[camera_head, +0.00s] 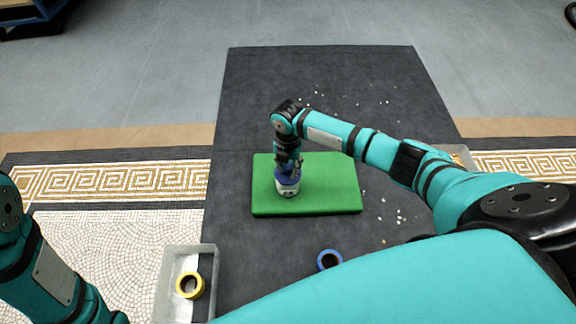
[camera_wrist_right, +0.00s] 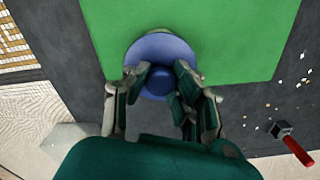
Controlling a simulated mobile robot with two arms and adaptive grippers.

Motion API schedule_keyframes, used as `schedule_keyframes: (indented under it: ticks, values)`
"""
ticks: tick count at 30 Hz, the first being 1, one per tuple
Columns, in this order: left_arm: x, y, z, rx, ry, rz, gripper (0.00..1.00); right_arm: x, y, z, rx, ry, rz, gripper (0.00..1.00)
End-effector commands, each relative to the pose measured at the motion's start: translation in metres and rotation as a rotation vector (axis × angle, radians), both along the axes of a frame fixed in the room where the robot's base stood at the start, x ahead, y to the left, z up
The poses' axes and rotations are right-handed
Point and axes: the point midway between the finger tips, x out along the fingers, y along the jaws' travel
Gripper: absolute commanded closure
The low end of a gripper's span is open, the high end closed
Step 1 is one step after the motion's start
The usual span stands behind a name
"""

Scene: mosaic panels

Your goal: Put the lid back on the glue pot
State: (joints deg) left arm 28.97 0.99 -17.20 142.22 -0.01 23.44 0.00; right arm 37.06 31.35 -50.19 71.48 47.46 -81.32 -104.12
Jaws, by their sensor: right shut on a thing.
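The white glue pot (camera_head: 287,191) stands upright on the green pad (camera_head: 330,195), near its left part. The round blue lid (camera_head: 288,181) is over the pot's top, and I cannot tell whether it is seated or slightly above it. My right gripper (camera_head: 288,170) points down and is shut on the lid's knob (camera_wrist_right: 160,82), with fingers on both sides. My left arm shows at the lower left, but its gripper is out of view.
A grey tray (camera_head: 209,262) with a yellow tape roll (camera_head: 190,285) is at the lower left. A blue tape roll (camera_head: 320,258) lies on the dark mat (camera_head: 240,235). A red-handled hammer (camera_wrist_right: 297,149) lies right of the pad. White chips are scattered around.

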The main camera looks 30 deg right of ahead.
Motion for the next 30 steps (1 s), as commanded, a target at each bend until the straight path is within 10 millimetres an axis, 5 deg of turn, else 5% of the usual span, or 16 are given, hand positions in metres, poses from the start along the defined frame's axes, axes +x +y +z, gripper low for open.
schedule_keyframes:
  ticks: [11,12,17,23,30]
  values:
    - [0.0027,0.0000,-0.0031,0.001,0.009,0.000,0.09,-0.0001,0.0001,-0.0004,0.000,0.000,0.000,0.99]
    - [0.0025,0.0000,-0.0029,0.001,0.008,0.000,0.09,0.0000,0.0000,-0.0004,0.000,0.000,0.000,0.75]
    - [0.0017,-0.0001,-0.0020,0.001,0.005,0.001,0.09,0.0000,0.0000,-0.0003,0.000,0.000,0.000,0.54]
    - [0.0009,-0.0002,-0.0009,0.001,0.001,0.000,0.09,0.0001,-0.0001,-0.0003,0.000,0.000,0.000,0.50]
    - [0.0005,-0.0002,-0.0005,0.002,-0.001,0.000,0.09,0.0000,-0.0001,-0.0003,0.000,0.000,0.000,0.27]
